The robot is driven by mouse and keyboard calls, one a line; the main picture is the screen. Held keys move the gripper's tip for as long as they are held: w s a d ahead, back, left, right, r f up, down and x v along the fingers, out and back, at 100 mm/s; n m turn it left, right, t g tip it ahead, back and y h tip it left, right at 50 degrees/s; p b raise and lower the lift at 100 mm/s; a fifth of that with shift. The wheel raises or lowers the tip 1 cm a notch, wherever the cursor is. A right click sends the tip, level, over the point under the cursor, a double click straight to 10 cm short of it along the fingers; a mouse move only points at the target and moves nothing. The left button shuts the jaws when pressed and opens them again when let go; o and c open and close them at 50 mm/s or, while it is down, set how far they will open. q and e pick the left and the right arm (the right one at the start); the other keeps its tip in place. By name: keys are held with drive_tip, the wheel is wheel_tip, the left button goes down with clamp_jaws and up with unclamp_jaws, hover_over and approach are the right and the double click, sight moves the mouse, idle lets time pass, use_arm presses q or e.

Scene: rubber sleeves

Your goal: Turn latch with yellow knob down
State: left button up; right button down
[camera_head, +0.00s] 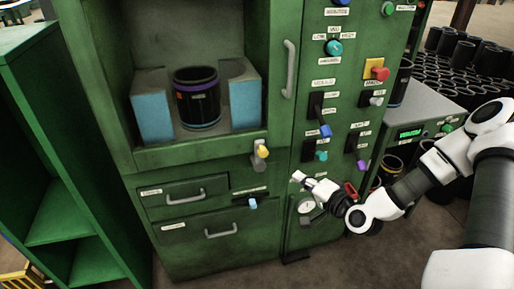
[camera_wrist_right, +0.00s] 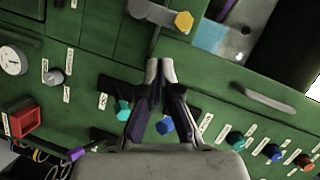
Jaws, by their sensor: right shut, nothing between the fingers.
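The latch (camera_head: 258,164) is a short grey lever with a yellow knob (camera_head: 264,151) at its upper end in the head view. It sits on the green cabinet front, below the right part of the open chamber. In the right wrist view the grey lever (camera_wrist_right: 150,12) and yellow knob (camera_wrist_right: 183,21) show at the top, beyond the fingertips. My right gripper (camera_head: 298,176) is right of the latch and a little lower in the head view, apart from it. Its fingertips (camera_wrist_right: 160,66) are together with nothing between them. My left gripper is out of view.
The chamber holds a dark cylindrical sleeve (camera_head: 197,98) between blue blocks (camera_head: 244,103). A grey door handle (camera_head: 289,69) and a panel of coloured knobs stand right of the latch. Drawers (camera_head: 184,196) lie below left. Many black sleeves (camera_head: 466,72) stand at the far right.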

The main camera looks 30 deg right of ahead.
wheel_tip(320, 180, up, 4)
drive_tip(key=d+m+t+h, duration=0.2)
drive_tip(key=w+a+f+b, duration=0.1)
drive_tip(key=w+b, duration=0.1)
drive_tip(key=w, duration=0.3)
drive_tip(key=w+a+f+b, duration=0.1)
drive_tip(key=w+a+b, duration=0.1)
drive_tip(key=w, duration=0.4)
drive_tip(key=shift+w+f+g, duration=0.2)
drive_tip(key=shift+f+g, duration=0.05)
drive_tip(key=shift+g, duration=0.05)
drive_tip(key=shift+a, duration=0.2)
